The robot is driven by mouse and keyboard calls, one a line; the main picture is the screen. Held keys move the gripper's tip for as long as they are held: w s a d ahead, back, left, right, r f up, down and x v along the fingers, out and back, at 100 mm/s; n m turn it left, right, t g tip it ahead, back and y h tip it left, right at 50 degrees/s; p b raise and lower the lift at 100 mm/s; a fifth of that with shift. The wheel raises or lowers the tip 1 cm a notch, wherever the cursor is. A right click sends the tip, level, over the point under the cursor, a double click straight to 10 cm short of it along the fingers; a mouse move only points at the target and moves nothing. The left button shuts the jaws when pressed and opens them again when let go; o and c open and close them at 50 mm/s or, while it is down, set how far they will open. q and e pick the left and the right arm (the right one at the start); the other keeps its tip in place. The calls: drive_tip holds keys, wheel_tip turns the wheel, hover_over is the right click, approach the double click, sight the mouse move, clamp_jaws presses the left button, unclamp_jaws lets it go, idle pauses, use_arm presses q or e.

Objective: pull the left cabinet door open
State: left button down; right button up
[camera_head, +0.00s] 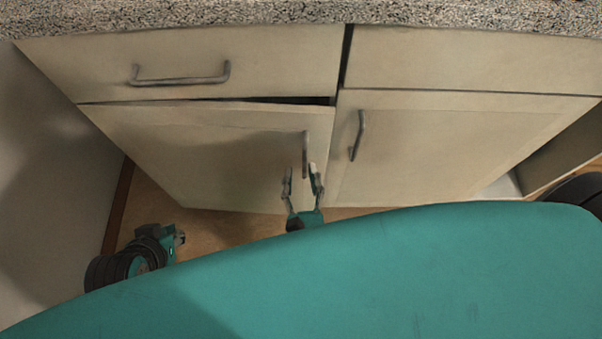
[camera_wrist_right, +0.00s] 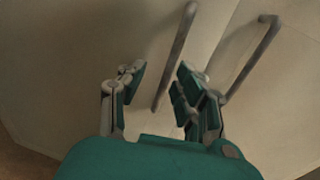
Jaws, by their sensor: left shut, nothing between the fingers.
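The left cabinet door (camera_head: 210,150) is beige and stands slightly ajar, with a dark gap along its top right edge. Its grey vertical bar handle (camera_head: 305,150) is near its right edge; the handle also shows in the right wrist view (camera_wrist_right: 174,58). My right gripper (camera_head: 302,172) is open at the lower part of this handle. In the wrist view its fingers (camera_wrist_right: 158,82) stand on either side of the bar, not visibly closed on it. My left gripper (camera_head: 180,238) is shut and empty, low at the left, apart from the door.
The right cabinet door (camera_head: 440,150) is shut, its handle (camera_head: 358,135) close beside the left door's handle. A drawer with a horizontal handle (camera_head: 180,80) is above the left door, under a speckled countertop (camera_head: 300,12). A grey side panel (camera_head: 45,170) bounds the left.

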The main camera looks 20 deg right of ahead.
drive_tip(key=v, duration=0.7)
drive_tip(key=shift+s, duration=0.1)
